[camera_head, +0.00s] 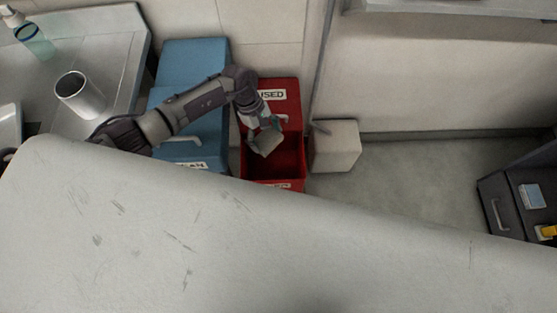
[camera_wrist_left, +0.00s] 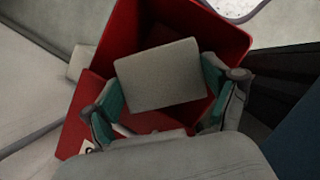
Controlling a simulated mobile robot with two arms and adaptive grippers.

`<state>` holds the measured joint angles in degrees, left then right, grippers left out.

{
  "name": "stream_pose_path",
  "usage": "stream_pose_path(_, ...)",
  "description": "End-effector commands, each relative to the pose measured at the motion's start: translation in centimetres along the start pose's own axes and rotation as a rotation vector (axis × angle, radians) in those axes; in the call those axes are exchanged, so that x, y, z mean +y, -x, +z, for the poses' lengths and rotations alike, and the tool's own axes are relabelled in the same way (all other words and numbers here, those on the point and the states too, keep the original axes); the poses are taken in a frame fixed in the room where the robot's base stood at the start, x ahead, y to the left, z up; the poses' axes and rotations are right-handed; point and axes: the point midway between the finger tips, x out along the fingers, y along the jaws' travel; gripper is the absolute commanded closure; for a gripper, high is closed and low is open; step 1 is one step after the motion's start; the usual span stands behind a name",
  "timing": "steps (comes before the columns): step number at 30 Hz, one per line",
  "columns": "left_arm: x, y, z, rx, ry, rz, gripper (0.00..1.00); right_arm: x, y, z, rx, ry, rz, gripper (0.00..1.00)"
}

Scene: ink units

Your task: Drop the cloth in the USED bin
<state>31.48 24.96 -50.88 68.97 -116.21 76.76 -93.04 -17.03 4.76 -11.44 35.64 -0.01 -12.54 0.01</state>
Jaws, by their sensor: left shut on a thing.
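The cloth (camera_head: 267,143) is a pale grey piece held over the red USED bin (camera_head: 298,165). My left gripper (camera_head: 264,124) is shut on the cloth. In the left wrist view the cloth (camera_wrist_left: 160,75) appears as a flat grey rectangle between the teal fingertips of my left gripper (camera_wrist_left: 160,97), with the red bin (camera_wrist_left: 222,35) around and below it. The bin's lid stands open at the back, with the label USED on it. Part of the bin's inside is hidden by the cloth and gripper. My right gripper is not in view.
A blue bin (camera_head: 190,60) with a partly hidden label stands left of the red bin. A white box (camera_head: 336,146) stands to its right. A counter at left holds a white cup (camera_head: 79,95) and a bottle (camera_head: 33,38). A large pale surface (camera_head: 250,255) fills the foreground.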

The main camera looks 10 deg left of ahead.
Motion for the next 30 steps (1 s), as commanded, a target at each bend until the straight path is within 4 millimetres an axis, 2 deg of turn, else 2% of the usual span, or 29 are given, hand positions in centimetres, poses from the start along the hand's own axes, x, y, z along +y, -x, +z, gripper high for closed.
stream_pose_path(1, 0.0, 0.0, 0.0, 0.000, 0.000, 0.000, 0.12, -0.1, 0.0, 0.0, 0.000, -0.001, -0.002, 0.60)
stream_pose_path(3, 0.0, 0.0, 0.0, 0.000, 0.000, 0.000, 0.00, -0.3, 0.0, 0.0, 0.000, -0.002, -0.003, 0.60)
stream_pose_path(13, 0.0, 0.1, 0.0, 0.000, -0.001, 0.000, 0.00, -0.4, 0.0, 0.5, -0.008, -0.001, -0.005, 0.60)
stream_pose_path(16, 0.0, 0.7, -0.1, 0.001, -0.001, 0.002, 0.00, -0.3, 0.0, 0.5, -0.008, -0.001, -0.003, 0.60)
stream_pose_path(20, 0.1, 2.7, -0.1, 0.004, -0.003, 0.003, 0.00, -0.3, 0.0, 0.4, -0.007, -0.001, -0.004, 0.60)
stream_pose_path(30, 0.0, 9.6, -0.1, 0.002, -0.001, 0.001, 0.00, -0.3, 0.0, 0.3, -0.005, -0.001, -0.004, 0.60)
